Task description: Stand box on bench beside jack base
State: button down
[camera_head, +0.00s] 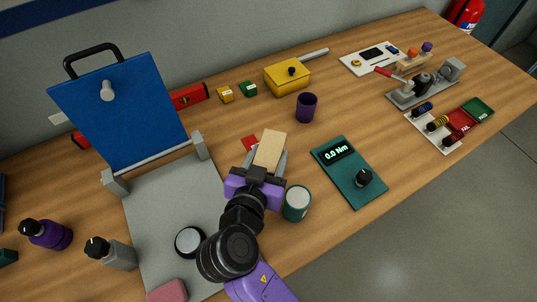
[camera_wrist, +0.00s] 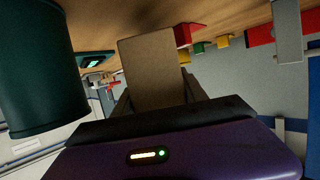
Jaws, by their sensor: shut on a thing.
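A tan box (camera_head: 270,150) is held between the fingers of my gripper (camera_head: 264,168), which is shut on it above the wooden bench (camera_head: 225,130). In the wrist view the tan box (camera_wrist: 152,70) fills the middle, between the fingers, with its lower part hidden by the gripper body. I cannot tell whether the box touches the bench. A small red thing (camera_head: 249,143) lies just left of the box, partly hidden; a red block also shows beside the box in the wrist view (camera_wrist: 187,34). I cannot tell which thing is the jack base.
A teal can (camera_head: 297,203) stands close right of my gripper. A teal meter (camera_head: 333,165) lies farther right, and a purple cup (camera_head: 307,107) stands behind. A grey plate (camera_head: 165,212) with an upright blue panel (camera_head: 120,115) is left. Bare bench lies around the cup.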

jog(key=shift+f, duration=0.15)
jog(key=c, duration=0.6)
grip_release()
jog(key=shift+r+p, duration=0.4)
jog(key=shift+r, duration=0.05)
jog(key=b+v, duration=0.1)
jog(key=v, duration=1.1)
jog(key=shift+r+b, duration=0.15)
jog(key=shift+b, duration=0.2)
